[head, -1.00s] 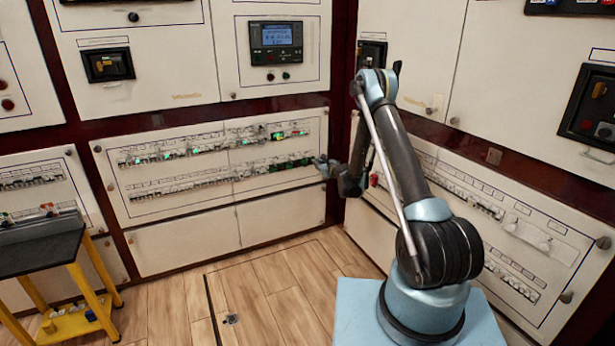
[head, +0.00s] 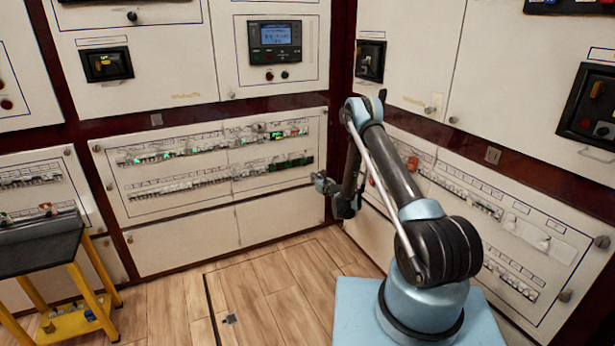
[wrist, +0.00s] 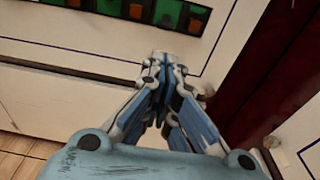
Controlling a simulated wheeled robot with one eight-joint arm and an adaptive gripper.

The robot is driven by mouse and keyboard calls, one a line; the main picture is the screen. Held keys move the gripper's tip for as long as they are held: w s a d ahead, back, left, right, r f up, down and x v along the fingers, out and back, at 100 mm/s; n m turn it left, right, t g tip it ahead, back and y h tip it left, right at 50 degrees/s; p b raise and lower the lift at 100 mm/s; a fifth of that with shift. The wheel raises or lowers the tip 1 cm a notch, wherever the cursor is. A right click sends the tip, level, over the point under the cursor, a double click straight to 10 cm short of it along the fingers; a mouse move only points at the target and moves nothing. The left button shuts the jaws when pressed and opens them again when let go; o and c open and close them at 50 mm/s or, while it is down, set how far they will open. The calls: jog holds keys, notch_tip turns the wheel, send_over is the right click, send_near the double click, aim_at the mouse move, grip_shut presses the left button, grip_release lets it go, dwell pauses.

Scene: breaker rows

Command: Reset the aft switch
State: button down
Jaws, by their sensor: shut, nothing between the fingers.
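My gripper (head: 322,182) is in front of the lower right part of the middle breaker panel (head: 172,248). In the wrist view my gripper (wrist: 162,62) is shut and empty, its fingertips together below a row of green and orange switches (wrist: 155,10). In the head view two rows of breakers run across the panel, an upper row (head: 165,157) and a lower row (head: 195,183). The lower row ends in green switches (head: 290,163) above and left of my gripper. No label naming the aft switch is readable.
A right-hand wall (head: 530,230) carries more breaker rows close beside my arm. A yellow-legged table (head: 72,268) with a dark top stands at the left. The wooden floor (head: 270,285) in front of the middle panel is clear.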

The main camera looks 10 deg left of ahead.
aim_at(303, 170)
jog(key=x, duration=1)
jog(key=shift+d, duration=0.1)
